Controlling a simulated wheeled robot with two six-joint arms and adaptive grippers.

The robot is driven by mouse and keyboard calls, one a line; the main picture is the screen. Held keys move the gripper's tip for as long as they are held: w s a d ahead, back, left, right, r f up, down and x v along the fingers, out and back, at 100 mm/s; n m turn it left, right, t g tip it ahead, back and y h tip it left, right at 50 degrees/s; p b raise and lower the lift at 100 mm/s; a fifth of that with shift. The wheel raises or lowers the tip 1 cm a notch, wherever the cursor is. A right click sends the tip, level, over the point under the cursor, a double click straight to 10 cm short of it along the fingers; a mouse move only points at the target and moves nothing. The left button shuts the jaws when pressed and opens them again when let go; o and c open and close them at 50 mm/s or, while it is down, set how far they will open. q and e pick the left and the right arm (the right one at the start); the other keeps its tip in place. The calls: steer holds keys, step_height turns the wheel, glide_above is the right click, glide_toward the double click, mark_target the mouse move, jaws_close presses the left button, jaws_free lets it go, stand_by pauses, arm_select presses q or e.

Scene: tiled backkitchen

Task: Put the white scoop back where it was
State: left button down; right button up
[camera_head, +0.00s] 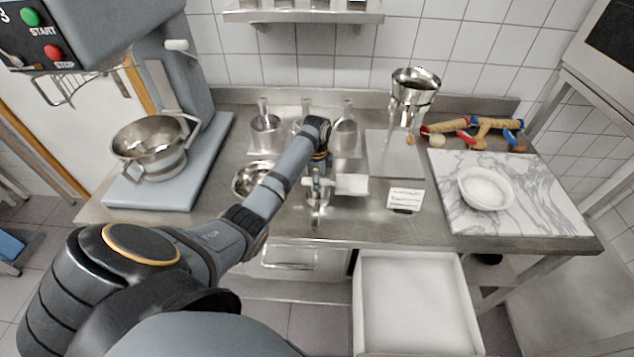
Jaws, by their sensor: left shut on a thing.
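My left gripper (318,180) is over the front middle of the steel counter, shut on the white scoop. A pale boxy part, which looks like the scoop (351,185), sticks out to the right of the fingers. The fingers hide its handle end. A small metal vessel (317,198) shows just below the gripper; I cannot tell whether the scoop touches it. Behind my arm stand metal canisters, one at the left (266,134) and one at the right (345,136), with upright handles showing. Another between them is partly hidden by my arm. My right gripper is not in view.
A mixer with a steel bowl (150,145) stands at the left. A metal bowl (254,180) is partly behind my arm. A funnel stand (394,155), a small card (405,198) and a marble board (540,195) with a white bowl (486,188) are at the right. An open white drawer (418,300) juts out below.

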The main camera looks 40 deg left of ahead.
arm_select(q)
steer(key=shift+f, duration=0.65)
steer(key=c, duration=1.2)
jaws_free()
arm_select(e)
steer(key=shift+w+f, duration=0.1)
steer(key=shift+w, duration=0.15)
